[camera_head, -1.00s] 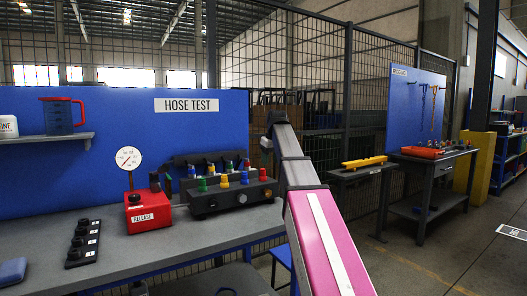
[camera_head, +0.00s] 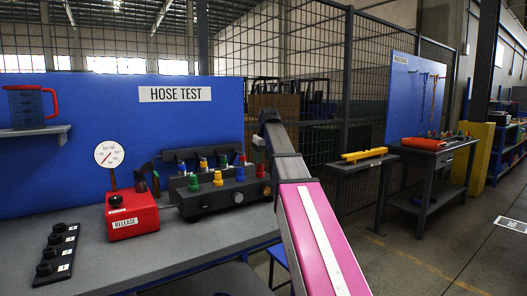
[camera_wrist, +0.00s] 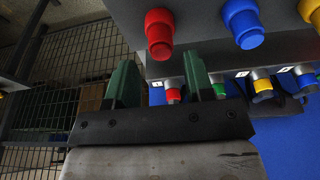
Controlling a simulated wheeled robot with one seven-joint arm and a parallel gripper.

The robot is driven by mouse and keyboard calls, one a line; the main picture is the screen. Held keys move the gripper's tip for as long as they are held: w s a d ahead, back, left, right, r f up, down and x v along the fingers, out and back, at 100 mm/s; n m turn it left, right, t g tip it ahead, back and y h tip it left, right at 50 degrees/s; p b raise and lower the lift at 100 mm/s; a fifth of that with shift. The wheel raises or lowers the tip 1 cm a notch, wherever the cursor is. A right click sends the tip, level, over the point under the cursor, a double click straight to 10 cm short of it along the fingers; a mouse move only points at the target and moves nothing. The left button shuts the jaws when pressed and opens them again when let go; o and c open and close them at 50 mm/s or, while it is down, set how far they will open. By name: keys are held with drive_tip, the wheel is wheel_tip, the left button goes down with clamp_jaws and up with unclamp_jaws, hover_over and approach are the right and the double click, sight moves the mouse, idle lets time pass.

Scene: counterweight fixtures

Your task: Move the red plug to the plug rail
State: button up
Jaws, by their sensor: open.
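In the head view a red plug (camera_head: 261,170) stands at the right end of the front row on the black plug box (camera_head: 222,201). In the wrist view a large red plug (camera_wrist: 158,32) shows past my fingertips, and a smaller red plug (camera_wrist: 172,94) shows in a labelled row behind, seen between the fingers. My gripper (camera_wrist: 160,78) has two green fingers, apart, with nothing held between them. In the head view my gripper (camera_head: 258,146) hangs near the box's right end. I cannot tell which fixture is the plug rail; the rear row (camera_head: 203,163) is partly hidden.
A red release box (camera_head: 132,214) with a gauge (camera_head: 109,154) stands left of the plug box. A black strip (camera_head: 57,255) with several dark knobs lies at the front left. A blue board (camera_head: 120,120) stands behind. A side stand holds a yellow bar (camera_head: 364,154).

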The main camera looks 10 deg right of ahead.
sight(261, 165)
drive_tip(key=shift+x, duration=2.6)
drive_tip(key=shift+a, duration=0.1)
drive_tip(key=c, duration=0.9)
